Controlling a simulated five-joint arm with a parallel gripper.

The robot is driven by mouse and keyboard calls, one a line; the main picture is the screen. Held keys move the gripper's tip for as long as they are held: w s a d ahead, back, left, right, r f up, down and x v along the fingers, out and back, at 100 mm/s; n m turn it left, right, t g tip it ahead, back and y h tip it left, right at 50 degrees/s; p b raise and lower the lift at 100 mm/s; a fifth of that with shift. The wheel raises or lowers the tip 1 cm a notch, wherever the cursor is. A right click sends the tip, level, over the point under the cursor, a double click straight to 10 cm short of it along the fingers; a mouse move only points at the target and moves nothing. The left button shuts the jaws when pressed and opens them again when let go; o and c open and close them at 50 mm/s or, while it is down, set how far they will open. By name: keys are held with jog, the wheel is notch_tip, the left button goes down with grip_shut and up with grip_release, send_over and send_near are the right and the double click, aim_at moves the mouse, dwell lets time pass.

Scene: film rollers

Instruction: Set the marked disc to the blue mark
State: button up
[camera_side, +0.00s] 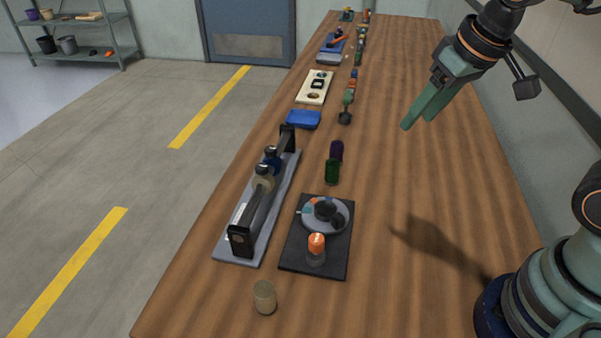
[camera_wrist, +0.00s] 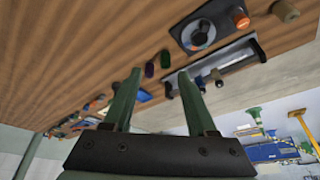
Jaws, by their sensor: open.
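The grey disc (camera_side: 342,222) lies on a dark square plate (camera_side: 303,262) on the bench, with a black knob (camera_side: 325,210) at its middle. Small orange and blue-teal marks show at its left side in the side view; which belongs to the disc and which to the plate is too small to tell. The disc also shows at the top of the wrist view (camera_wrist: 206,43). My gripper (camera_side: 416,122) is open and empty, high above the bench, to the right of and well apart from the disc. In the wrist view its two fingers (camera_wrist: 159,74) stand apart.
An orange-topped knob (camera_side: 316,243) stands on the plate's near part. A grey rack with dark end posts (camera_side: 240,240) lies left of it. A tan cylinder (camera_side: 265,297), green (camera_side: 332,172) and purple (camera_side: 336,151) cylinders stand nearby. The bench's right side is clear.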

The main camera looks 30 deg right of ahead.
jog(key=w+a+f+g, duration=0.2)
jog(key=w+a+f, duration=0.1)
jog(key=a, duration=0.3)
jog(key=g, duration=0.2)
send_over(339, 216)
notch_tip(339, 216, down, 6)
notch_tip(339, 216, down, 11)
jog(key=shift+f, duration=0.1)
grip_shut()
